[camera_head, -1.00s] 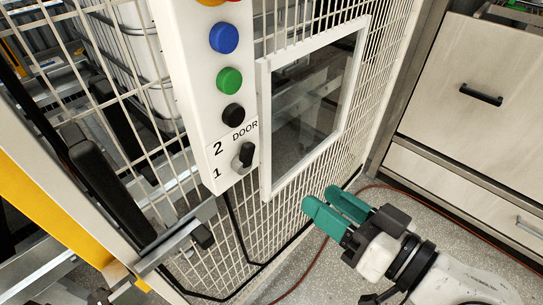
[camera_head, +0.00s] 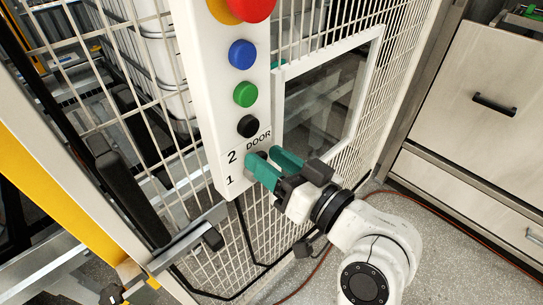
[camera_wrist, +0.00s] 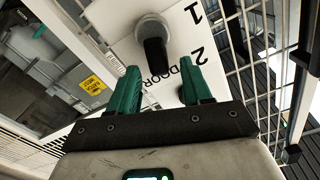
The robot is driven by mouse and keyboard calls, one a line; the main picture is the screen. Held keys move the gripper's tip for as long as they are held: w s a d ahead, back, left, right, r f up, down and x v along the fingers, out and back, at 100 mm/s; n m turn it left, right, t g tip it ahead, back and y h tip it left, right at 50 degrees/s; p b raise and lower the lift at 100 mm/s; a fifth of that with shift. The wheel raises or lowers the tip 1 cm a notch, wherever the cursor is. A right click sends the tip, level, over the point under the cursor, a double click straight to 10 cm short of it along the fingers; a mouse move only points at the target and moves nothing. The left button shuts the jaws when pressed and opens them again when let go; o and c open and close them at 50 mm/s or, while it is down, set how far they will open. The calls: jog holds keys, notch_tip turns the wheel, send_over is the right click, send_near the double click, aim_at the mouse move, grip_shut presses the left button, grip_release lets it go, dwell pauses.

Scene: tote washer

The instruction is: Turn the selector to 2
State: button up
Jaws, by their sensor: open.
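The selector (camera_wrist: 154,52) is a black handle on a round grey base, on the white control panel (camera_head: 202,100) below the buttons. The printed 2 (camera_head: 232,157) and 1 (camera_head: 229,181) are beside it. In the head view my gripper's green fingers mostly hide it. My gripper (camera_head: 264,157) is open, with its fingertips at the selector. In the wrist view my gripper (camera_wrist: 160,67) has one finger on each side of the black handle, with gaps showing. The handle points down in that picture, between the fingers. I cannot tell which number it marks.
Black (camera_head: 248,126), green (camera_head: 245,94) and blue (camera_head: 242,53) buttons sit above the selector. A white-framed window (camera_head: 376,90) stands close on the right, in a wire mesh fence. A latch bar (camera_head: 180,245) is below left. Open floor lies at the lower right.

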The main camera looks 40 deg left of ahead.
aim_at(238, 163)
jog(key=shift+c, duration=0.5)
grip_shut()
jog(key=shift+f+b, duration=0.15)
jog(key=shift+b, duration=0.3)
jog(key=s+n+b, duration=0.1)
jog(key=n+b, duration=0.2)
jog(key=b, duration=0.1)
jog(key=s+n+b, duration=0.1)
jog(key=n+b, duration=0.1)
jog(key=b, duration=0.2)
jog(key=s+n+b, duration=0.1)
jog(key=n+b, duration=0.2)
jog(key=b, duration=0.1)
jog(key=shift+a+f+n, duration=0.15)
jog(key=shift+f+n, duration=0.05)
jog(key=shift+n, duration=0.1)
jog(key=shift+s+n+b, duration=0.25)
jog(key=shift+n+b, duration=0.65)
jog(key=shift+b, duration=0.25)
